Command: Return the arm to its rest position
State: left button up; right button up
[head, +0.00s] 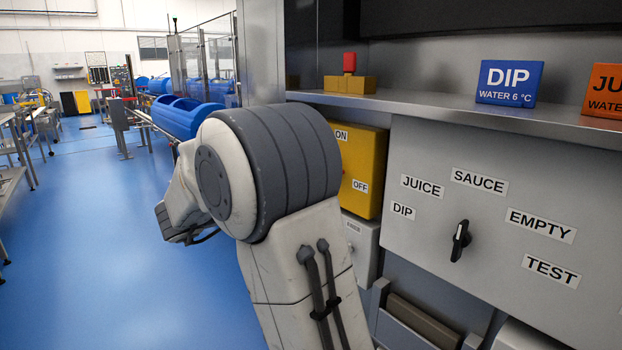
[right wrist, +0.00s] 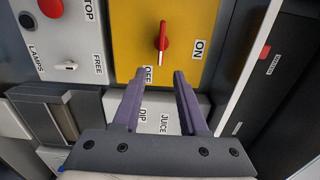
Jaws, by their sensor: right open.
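My right arm (head: 270,180) rises from the bottom middle of the head view and bends over to the left. Its gripper cannot be made out there. In the right wrist view my right gripper (right wrist: 158,75) is open, with nothing between its two purple-grey fingers. Beyond the fingertips is a yellow panel (right wrist: 125,40) with a red switch handle (right wrist: 162,45). The handle's long axis runs down toward the OFF label; ON is to its right. The fingers appear apart from the panel. My left gripper is in neither view.
A grey panel (head: 410,240) at right carries a black selector (head: 460,240), nearly upright, among the DIP to TEST labels. The metal shelf (head: 450,105) juts out above. Blue floor (head: 90,250) at left is clear. In the wrist view a red button (right wrist: 50,8) is at upper left.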

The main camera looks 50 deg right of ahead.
jog(key=shift+a, duration=0.35)
jog(key=shift+w, duration=0.1)
